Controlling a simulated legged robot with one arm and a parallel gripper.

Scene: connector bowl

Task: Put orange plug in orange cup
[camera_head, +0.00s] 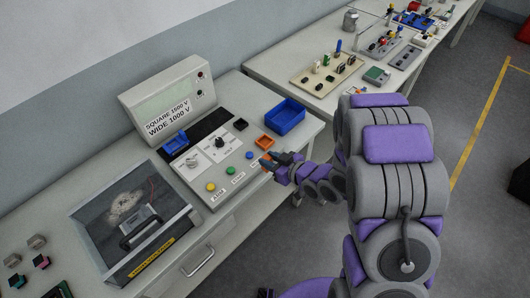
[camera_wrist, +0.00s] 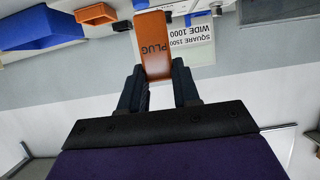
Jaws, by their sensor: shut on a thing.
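The orange plug (camera_wrist: 154,36) is a block marked "PLUG", held between the two dark fingers of my gripper (camera_wrist: 158,78) in the wrist view. In the head view my gripper (camera_head: 270,160) is over the right front part of the console, with a small bit of orange at its tips. The orange cup (camera_head: 265,141) is a small open orange box on the console, just behind my gripper and apart from it. The cup also shows at the top left of the wrist view (camera_wrist: 97,14). Its inside is hard to see.
A larger blue bin (camera_head: 286,115) stands behind the orange cup, and a small black cup (camera_head: 240,124) is to its left. A console with knobs and coloured buttons (camera_head: 220,176) lies left of my gripper. A clear-lidded box (camera_head: 130,215) is further left.

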